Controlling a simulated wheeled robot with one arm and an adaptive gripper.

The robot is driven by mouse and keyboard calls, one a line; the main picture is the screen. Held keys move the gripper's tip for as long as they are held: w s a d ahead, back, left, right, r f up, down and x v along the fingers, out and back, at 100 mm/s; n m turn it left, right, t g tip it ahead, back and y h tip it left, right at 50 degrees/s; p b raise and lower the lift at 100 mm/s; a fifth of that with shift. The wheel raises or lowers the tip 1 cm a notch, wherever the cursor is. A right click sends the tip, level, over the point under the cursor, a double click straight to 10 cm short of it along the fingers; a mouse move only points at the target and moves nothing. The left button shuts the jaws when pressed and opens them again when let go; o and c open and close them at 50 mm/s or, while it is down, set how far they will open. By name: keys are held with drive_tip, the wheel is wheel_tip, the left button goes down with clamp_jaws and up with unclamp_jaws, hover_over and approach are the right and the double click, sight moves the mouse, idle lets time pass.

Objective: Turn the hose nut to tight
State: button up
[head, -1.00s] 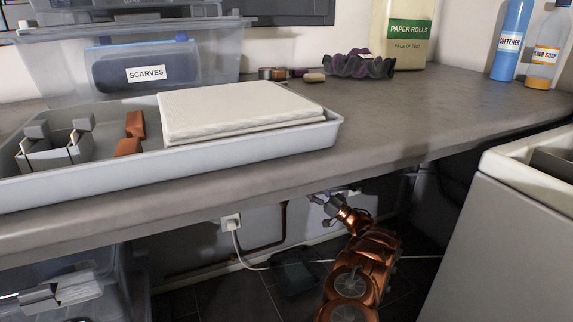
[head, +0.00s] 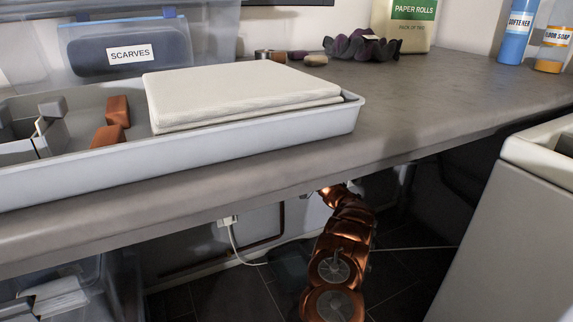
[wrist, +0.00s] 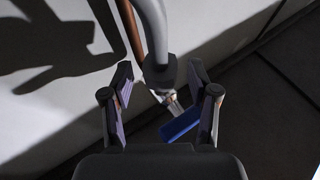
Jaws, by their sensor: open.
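In the wrist view a grey hose (wrist: 152,25) comes down from the top and ends in a dark collar, the hose nut (wrist: 159,72). Below the nut is a small metal fitting (wrist: 173,103) with a blue lever (wrist: 181,122). My gripper (wrist: 162,82) is open, one finger on each side of the nut, with visible gaps to both. Whether the nut lies at the fingers' depth I cannot tell. In the head view my copper-coloured arm reaches under the counter, whose edge hides my gripper, the nut and the lever.
The counter (head: 420,105) overhangs my arm. A white machine (head: 510,220) stands at the right, a clear bin (head: 75,285) at the lower left. A white socket and cord (head: 229,224) are on the wall behind. In the wrist view a copper pipe (wrist: 131,25) runs beside the hose.

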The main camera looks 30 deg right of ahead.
drive_tip(key=shift+w+a+r, duration=0.25)
drive_tip(key=shift+w, duration=0.15)
clamp_jaws()
drive_tip(key=shift+r+h+p, duration=0.25)
drive_tip(key=shift+h+p, duration=0.05)
drive_tip(key=shift+p, duration=0.6)
